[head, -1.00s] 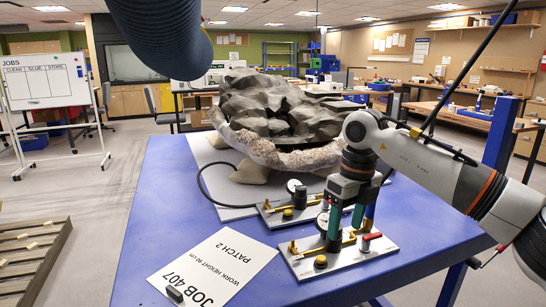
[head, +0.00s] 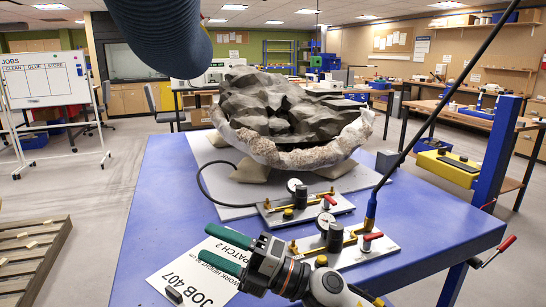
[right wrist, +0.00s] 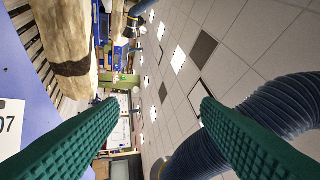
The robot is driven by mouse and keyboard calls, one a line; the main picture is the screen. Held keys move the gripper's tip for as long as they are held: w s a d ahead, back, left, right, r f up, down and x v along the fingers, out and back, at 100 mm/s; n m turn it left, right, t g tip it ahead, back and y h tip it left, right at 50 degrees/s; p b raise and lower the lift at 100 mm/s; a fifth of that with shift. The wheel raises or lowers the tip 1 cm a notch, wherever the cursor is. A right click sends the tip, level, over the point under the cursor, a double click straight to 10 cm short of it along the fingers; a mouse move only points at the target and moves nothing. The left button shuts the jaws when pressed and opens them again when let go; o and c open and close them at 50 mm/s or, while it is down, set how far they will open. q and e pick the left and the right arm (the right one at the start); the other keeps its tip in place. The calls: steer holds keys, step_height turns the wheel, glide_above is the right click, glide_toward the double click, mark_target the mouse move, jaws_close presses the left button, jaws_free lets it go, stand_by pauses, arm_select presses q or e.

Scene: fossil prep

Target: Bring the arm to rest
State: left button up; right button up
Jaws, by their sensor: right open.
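My right gripper (head: 206,242) is in the head view at the front of the blue table (head: 170,200), above the white JOB 407 sheet (head: 165,275). Its green fingers point left and are spread apart, with nothing between them. In the right wrist view the two green fingers (right wrist: 150,115) stand wide apart, with only the room and ceiling beyond. My right arm comes in from the bottom edge of the head view. My left gripper is not in view.
Two valve boards, the back one (head: 272,220) and the front one (head: 385,245), lie behind the gripper. A thin black line rises from the front board. A grey fossil (head: 290,105) in a pale jacket (head: 290,155) sits behind. A thick blue hose (head: 160,40) hangs above.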

steer(key=w+d+f+m+t+h, duration=0.1)
steer(key=d+f+m+t+h, duration=0.7)
steer(key=m, duration=0.5)
steer(key=w+d+f+m+t+h, duration=0.2)
steer(key=d+f+m+t+h, duration=0.4)
steer(key=d+m+h, duration=0.55)
steer(key=s+d+f+m+g, duration=0.4)
steer(key=s+f+m+g, duration=0.15)
steer(key=f, duration=0.35)
steer(key=s+d+f+m+g+h, duration=0.1)
steer(key=s+d+f+g, duration=0.2)
steer(key=s, duration=0.4)
steer(key=s+d+f+m+g, duration=0.1)
steer(key=s+f+g, duration=0.25)
steer(key=s, duration=0.35)
steer(key=s+d+f+m+g+h, duration=0.15)
steer(key=s+f, duration=0.25)
steer(key=s, duration=0.4)
step_height(320, 180, down, 23)
steer(key=g+p, duration=0.3)
steer(key=p, duration=0.1)
steer(key=s+d+f+p, duration=0.2)
steer(key=s+d+f, duration=0.1)
steer(key=s+f, duration=1)
steer(key=s, duration=0.4)
steer(key=shift+s+d+n+g+p, duration=0.3)
steer(key=shift+n+g+p, duration=0.05)
steer(key=shift+p, duration=0.05)
